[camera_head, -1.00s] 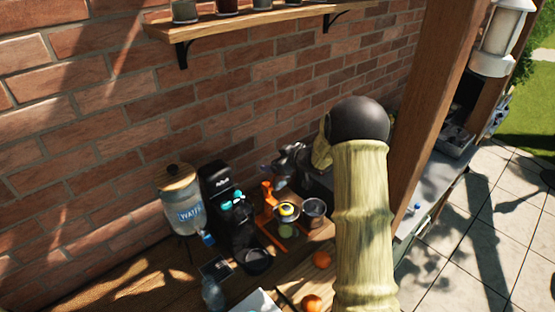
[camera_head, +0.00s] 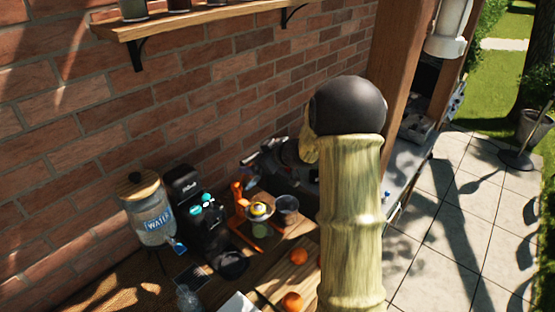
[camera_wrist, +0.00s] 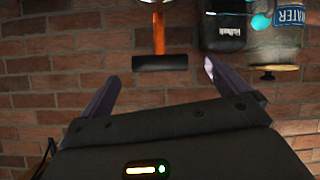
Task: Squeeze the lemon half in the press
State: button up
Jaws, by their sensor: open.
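The orange press (camera_head: 239,196) stands on the wooden table by the brick wall. A yellow lemon half (camera_head: 259,209) sits in its cup, with a greenish glass (camera_head: 260,229) below. In the wrist view, which looks upside down, the press's orange lever (camera_wrist: 159,32) ends in a black crossbar grip (camera_wrist: 160,62). My gripper (camera_wrist: 160,72) is open, one finger to each side of the grip. I see no contact, and cannot tell the depth between them. In the head view my gripper (camera_head: 255,161) is small and dark, just behind and right of the press.
A black coffee machine (camera_head: 190,200) and a water dispenser (camera_head: 148,208) stand left of the press. A dark cup (camera_head: 286,208) is close on its right. Oranges (camera_head: 298,256) lie in front. A shelf (camera_head: 190,22) juts from the wall above.

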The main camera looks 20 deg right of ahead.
jog(key=b+v, duration=0.1)
jog(key=v, duration=0.8)
